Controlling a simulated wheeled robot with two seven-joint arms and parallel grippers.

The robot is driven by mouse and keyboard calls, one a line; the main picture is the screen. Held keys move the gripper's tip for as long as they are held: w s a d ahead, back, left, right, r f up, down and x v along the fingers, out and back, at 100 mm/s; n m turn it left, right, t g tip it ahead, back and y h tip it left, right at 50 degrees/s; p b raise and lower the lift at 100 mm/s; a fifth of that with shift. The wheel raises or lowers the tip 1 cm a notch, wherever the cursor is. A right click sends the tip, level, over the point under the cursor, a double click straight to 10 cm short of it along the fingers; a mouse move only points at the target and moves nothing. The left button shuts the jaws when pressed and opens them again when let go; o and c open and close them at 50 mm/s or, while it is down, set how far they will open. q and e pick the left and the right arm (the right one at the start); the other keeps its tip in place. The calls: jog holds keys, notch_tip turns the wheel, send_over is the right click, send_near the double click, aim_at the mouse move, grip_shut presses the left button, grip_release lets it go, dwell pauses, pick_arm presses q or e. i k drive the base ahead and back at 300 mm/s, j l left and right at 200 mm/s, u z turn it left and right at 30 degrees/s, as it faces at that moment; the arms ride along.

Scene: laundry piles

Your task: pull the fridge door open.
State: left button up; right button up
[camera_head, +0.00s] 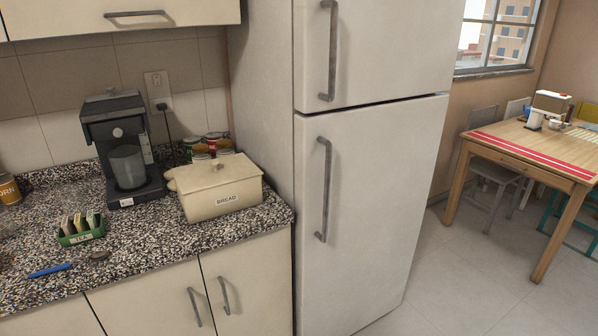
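The white fridge stands in the middle of the head view, right of the counter. Its tall lower door (372,215) is shut, with a grey vertical handle (325,190) near its left edge. Its upper door (390,45) is also shut, with a similar grey handle (329,50) on the left. A dark seam runs between the two doors. The top and bottom of the fridge are cut off by the frame. Neither of my grippers shows in this view.
The speckled counter (150,262) left of the fridge holds a bread box (219,188), a coffee maker (124,150) and a green tea box (80,229). Tiled floor (465,270) is clear right of the fridge. A wooden table (520,146) with chairs stands at the right.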

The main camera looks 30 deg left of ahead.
aim_at(364, 174)
jog(key=i+l+u, duration=0.9)
